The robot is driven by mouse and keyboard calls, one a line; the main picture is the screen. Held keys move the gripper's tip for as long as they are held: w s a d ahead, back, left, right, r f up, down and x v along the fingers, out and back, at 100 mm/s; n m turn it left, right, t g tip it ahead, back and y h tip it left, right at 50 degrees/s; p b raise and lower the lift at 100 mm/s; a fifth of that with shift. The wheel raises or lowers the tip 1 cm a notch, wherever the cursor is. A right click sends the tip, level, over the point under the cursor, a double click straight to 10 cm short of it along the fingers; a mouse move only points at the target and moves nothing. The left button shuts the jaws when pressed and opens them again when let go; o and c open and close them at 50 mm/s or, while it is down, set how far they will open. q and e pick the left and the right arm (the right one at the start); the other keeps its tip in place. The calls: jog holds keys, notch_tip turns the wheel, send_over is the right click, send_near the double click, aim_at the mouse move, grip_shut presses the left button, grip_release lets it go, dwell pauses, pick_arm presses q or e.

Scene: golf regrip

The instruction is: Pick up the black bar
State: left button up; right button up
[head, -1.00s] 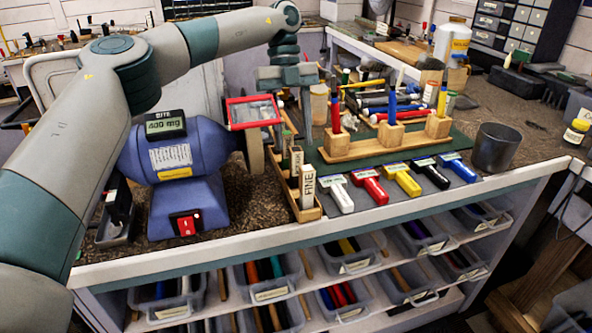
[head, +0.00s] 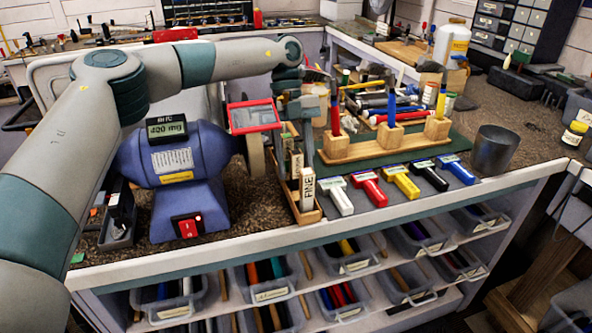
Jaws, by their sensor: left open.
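The black bar (head: 431,178) lies on the grey-green mat at the bench's front right, in a row between a yellow bar (head: 402,184) and a blue bar (head: 458,172). It has a pale label at its far end. My left gripper (head: 308,150) is open and empty, pointing down above and behind the wooden tray (head: 308,215), well to the left of the black bar and apart from it. Its fingertips are partly lost against the clutter. My right gripper is not in view.
A white bar (head: 338,197) and a red bar (head: 369,190) lie left of the yellow one. A wooden stand (head: 385,146) with upright tools is behind the row. A dark cup (head: 495,150) stands to the right. A blue grinder (head: 180,165) stands at the left.

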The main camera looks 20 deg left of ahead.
pick_arm(q)
jog(key=shift+x, duration=0.85)
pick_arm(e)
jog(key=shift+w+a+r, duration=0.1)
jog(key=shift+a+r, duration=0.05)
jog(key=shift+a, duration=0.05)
pick_arm(q)
jog(key=shift+c, duration=0.3)
grip_shut()
jog(key=shift+r, duration=0.1)
